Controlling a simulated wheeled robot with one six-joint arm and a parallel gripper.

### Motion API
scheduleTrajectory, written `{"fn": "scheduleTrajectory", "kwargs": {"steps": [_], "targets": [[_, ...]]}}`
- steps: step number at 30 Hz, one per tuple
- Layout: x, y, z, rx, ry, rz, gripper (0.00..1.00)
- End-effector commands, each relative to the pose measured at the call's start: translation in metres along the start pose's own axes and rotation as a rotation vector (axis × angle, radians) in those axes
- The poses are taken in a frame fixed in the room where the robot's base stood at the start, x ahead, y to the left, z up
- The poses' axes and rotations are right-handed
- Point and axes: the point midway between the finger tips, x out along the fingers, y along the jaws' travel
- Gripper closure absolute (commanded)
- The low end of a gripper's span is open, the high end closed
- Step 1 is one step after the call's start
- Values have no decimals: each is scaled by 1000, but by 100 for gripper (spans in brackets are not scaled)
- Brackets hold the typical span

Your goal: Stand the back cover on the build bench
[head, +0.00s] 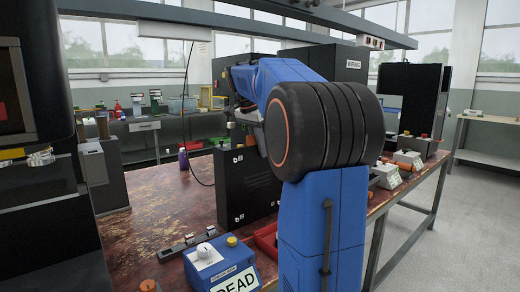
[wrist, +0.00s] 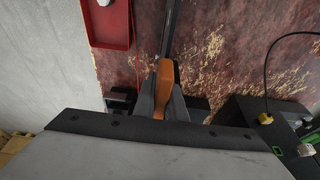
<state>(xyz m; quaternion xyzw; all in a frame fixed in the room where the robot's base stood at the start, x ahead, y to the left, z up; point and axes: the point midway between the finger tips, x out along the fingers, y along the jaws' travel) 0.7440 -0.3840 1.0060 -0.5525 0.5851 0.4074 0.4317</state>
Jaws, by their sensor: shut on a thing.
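The back cover (head: 250,190) appears to be the black upright panel with small white marks in the head view, below the end of my arm. In the wrist view a thin dark strip, which looks like its top edge (wrist: 172,30), runs up from my gripper (wrist: 165,78). My gripper is shut on the cover, with orange showing between its dark fingers. In the head view my arm hides most of the gripper and the panel's right side. The panel looks upright over the build bench (head: 145,235); I cannot tell whether its bottom touches the worn red-brown top.
A red tray (wrist: 107,22) lies near the bench edge, beside the cover. A blue box (head: 215,262) and a dark rail (head: 187,245) stand at the front. Small control boxes (head: 388,175) line the right edge. A black cable (head: 190,100) hangs left of the panel.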

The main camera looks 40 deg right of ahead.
Motion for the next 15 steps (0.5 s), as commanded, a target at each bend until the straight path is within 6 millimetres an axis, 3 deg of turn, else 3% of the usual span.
{"fn": "scheduleTrajectory", "kwargs": {"steps": [2,3,5,15], "targets": [[1,0,0,0,1,-1,100],[2,0,0,0,0,0,80],[1,0,0,0,0,0,70],[-1,0,0,0,0,0,70]]}}
